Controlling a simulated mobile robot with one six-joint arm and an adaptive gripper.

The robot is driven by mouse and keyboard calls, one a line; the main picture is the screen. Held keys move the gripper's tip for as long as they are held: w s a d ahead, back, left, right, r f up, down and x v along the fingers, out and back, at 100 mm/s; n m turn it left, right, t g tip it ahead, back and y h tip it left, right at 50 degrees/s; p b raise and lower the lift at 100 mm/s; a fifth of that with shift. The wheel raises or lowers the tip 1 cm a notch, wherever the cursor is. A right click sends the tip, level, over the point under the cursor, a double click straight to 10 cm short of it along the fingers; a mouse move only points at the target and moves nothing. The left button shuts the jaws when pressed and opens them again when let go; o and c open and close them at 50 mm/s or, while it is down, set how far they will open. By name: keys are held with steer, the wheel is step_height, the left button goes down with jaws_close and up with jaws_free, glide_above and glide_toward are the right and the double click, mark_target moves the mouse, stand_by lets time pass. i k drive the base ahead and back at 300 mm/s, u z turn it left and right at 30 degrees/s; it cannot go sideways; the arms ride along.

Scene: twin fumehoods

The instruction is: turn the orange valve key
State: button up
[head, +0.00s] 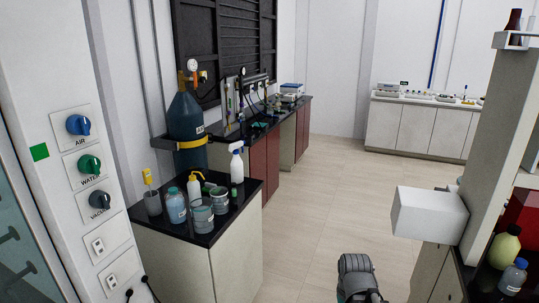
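A tall dark blue gas cylinder (185,118) stands against the wall at the left in the head view. A round gauge (192,65) sits at its top. A small orange part (203,75) shows beside the gauge at the cylinder's head. It is too small to tell whether it is the valve key or how it is turned. A yellow band (190,143) goes around the cylinder. My gripper is not in view; only a grey ribbed part, apparently of my arm, shows at the bottom edge, well apart from the cylinder.
A black-topped cabinet (198,250) in front of the cylinder holds bottles, cans and a white spray bottle (237,163). Wall knobs (79,125) are at the left. A white box-like block (430,213) juts out at the right. The floor (310,200) between is clear.

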mark_target(194, 73)
steer(key=u, duration=0.2)
steer(key=i, duration=0.85)
steer(key=u, duration=0.45)
steer(key=i, duration=0.75)
steer(key=u, duration=0.3)
